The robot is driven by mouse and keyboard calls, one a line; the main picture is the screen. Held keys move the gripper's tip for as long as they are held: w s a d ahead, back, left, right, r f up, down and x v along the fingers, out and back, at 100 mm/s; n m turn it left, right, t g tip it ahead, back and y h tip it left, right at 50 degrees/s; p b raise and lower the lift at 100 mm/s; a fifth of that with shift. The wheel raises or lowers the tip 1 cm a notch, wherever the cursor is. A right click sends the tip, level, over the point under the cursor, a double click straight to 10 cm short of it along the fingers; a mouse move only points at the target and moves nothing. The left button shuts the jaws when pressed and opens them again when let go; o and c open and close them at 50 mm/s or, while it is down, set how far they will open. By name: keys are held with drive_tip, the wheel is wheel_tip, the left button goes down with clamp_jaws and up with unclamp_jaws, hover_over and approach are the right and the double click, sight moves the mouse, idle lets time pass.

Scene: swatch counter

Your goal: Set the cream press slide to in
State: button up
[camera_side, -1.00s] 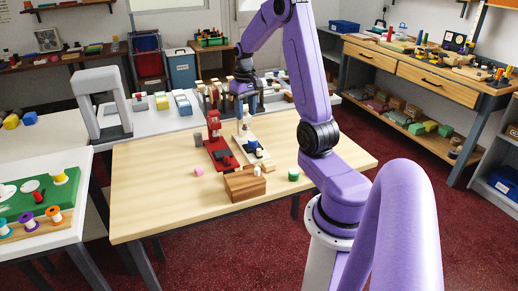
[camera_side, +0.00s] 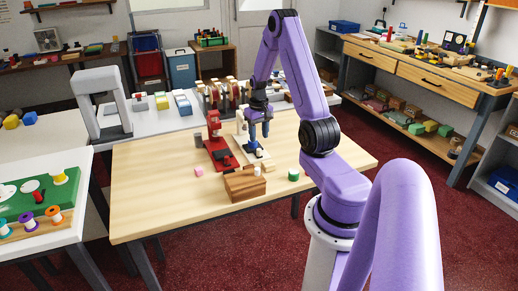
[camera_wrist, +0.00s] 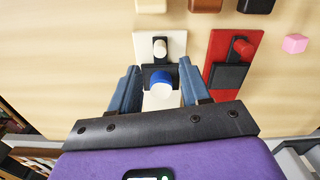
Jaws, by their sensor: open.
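The cream press stands on the table beside a red press (camera_side: 220,155); its pale base (camera_side: 266,164) shows in the side view and again in the wrist view (camera_wrist: 178,42). A dark slide with a small pale-topped knob (camera_wrist: 160,48) lies on the base. A blue round part with a white cylinder (camera_wrist: 161,82) sits behind the knob. My gripper (camera_side: 259,132) is open above the press, fingers pointing down. In the wrist view its blue fingers (camera_wrist: 160,72) stand either side of the blue part. I cannot tell whether they touch anything. The fingers partly hide the press in the side view.
A brown wooden box (camera_side: 244,184) stands in front of the presses, with a green cylinder (camera_side: 293,175) to its right. A pink block (camera_side: 199,171) lies to its left. The table's left side is clear. A grey arch (camera_side: 102,105) stands on the counter behind.

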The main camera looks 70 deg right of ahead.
sight(259, 150)
wheel_tip(259, 150, down, 7)
drive_tip(key=shift+r, duration=0.15)
idle(0.4)
clamp_jaws()
